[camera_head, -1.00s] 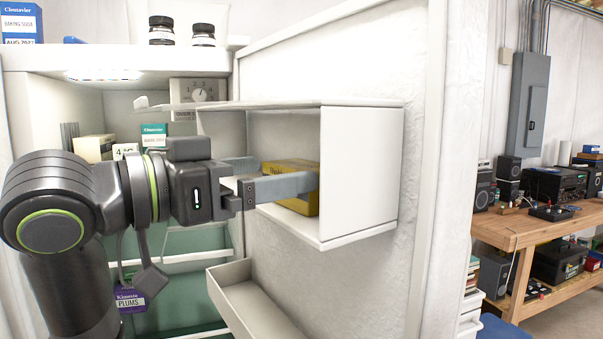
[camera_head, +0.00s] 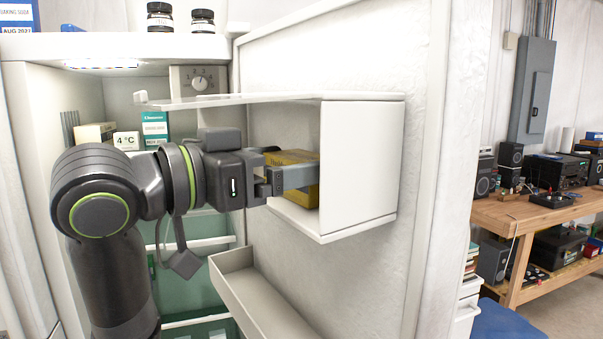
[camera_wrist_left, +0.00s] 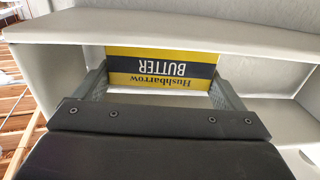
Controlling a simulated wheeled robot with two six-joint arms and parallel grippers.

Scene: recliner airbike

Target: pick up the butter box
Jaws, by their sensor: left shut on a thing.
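The yellow butter box (camera_head: 301,194) sits inside the white door compartment (camera_head: 362,157) on the fridge door. In the left wrist view the box (camera_wrist_left: 160,68) shows its yellow and dark blue face with the word BUTTER upside down. My left gripper (camera_head: 300,170) reaches into the compartment from the left. Its fingers (camera_wrist_left: 162,88) stand on both sides of the box and are shut on it. The lower part of the box is partly hidden by a finger. My right gripper is in no view.
The compartment's raised lid (camera_head: 240,100) lies just above my gripper. An open white door bin (camera_head: 255,300) is below it. Fridge shelves with a teal box (camera_head: 155,130) are behind my arm. A wooden workbench (camera_head: 530,215) with electronics stands at the right.

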